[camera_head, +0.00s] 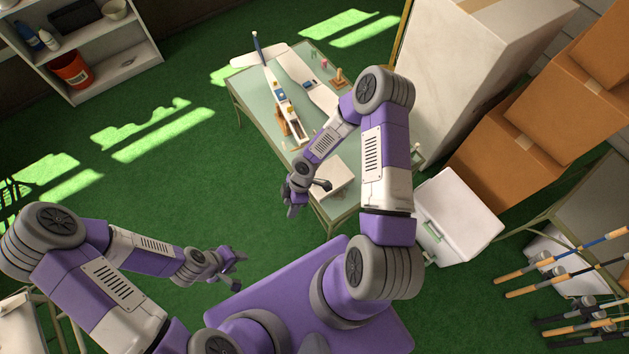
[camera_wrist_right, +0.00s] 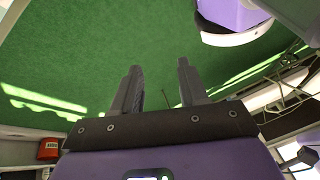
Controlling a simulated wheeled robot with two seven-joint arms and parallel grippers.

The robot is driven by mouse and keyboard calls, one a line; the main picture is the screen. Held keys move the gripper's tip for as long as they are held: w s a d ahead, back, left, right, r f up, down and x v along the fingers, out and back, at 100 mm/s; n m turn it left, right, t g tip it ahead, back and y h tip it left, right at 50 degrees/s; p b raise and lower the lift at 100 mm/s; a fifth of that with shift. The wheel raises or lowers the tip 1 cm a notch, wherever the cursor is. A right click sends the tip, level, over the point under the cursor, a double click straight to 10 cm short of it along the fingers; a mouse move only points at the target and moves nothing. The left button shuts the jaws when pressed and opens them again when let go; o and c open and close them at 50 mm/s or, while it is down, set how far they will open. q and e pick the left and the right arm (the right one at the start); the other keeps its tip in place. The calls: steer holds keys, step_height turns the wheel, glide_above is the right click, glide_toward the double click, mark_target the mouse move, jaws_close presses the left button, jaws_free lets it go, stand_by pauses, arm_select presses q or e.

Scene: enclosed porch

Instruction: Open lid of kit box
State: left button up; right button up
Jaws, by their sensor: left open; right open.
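A pale, flat box (camera_head: 338,171), which appears to be the kit box, sits at the near end of the green table and looks closed. The right arm partly covers it. My right gripper (camera_head: 291,208) is just left of the box, apart from it, beside the table edge. In the right wrist view my right gripper (camera_wrist_right: 157,88) is open and empty, with green floor beyond its fingers. My left gripper (camera_head: 238,257) is open and empty over the floor, further left and away from the table.
The table (camera_head: 252,98) carries a long white model with a blue-tipped part and small wooden pieces. A white cooler (camera_head: 455,215) stands right of the table. Cardboard boxes (camera_head: 510,155) and fishing rods (camera_head: 565,265) are at right. The floor (camera_head: 180,190) at left is clear.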

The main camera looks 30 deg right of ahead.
mark_target(328, 175)
steer(key=w+d+f+n+h, duration=0.1)
steer(key=w+d+n, duration=0.1)
steer(key=d+n, duration=0.1)
steer(key=w+d+f+n+h, duration=0.1)
steer(key=w+d+n, duration=0.1)
steer(key=d, duration=0.3)
steer(key=w+d+f+n+t+h+b, duration=0.1)
steer(key=w+d+n+h, duration=0.1)
steer(key=w+d+n, duration=0.1)
steer(key=shift+w+d+f+n, duration=0.15)
steer(key=shift+w+d, duration=0.1)
steer(key=shift+d, duration=0.3)
steer(key=shift+w+d+n, duration=0.15)
steer(key=shift+w+d, duration=0.05)
steer(key=shift+d, duration=0.3)
step_height(328, 175, down, 6)
steer(key=shift+d+b, duration=0.1)
steer(key=shift+b, duration=1.05)
steer(key=shift+w+f, duration=0.1)
steer(key=shift+f, duration=0.55)
steer(key=shift+c, duration=0.4)
jaws_close()
